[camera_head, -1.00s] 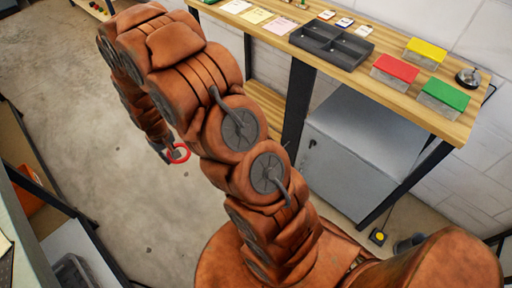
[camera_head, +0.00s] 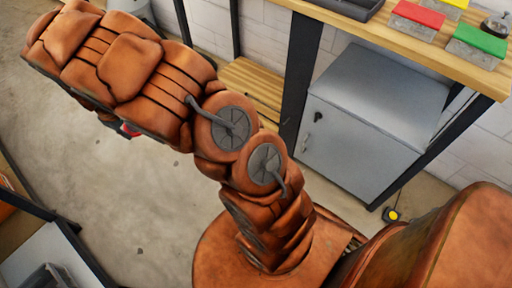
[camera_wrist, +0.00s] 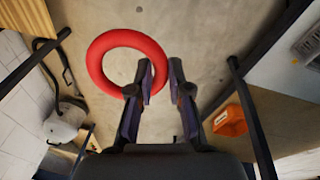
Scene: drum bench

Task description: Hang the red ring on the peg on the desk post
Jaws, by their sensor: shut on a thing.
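The red ring (camera_wrist: 96,57) shows in the wrist view, gripped at its right lower edge. My gripper (camera_wrist: 158,80) is shut on the ring there, with the rest of the ring sticking out to the upper left of the fingers. The ring is held clear over the grey floor. In the head view, my arm covers nearly all of the gripper, and only a small red bit of the ring (camera_head: 130,130) shows under the arm at the left. I cannot make out the peg or the desk post in either current view.
A wooden bench (camera_head: 400,45) with red and green blocks runs along the upper right. A grey cabinet (camera_head: 360,130) stands under it. A dark-framed desk or shelf (camera_head: 50,215) is at the lower left. Open floor (camera_head: 150,200) lies between. An orange object (camera_wrist: 229,121) shows in the wrist view.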

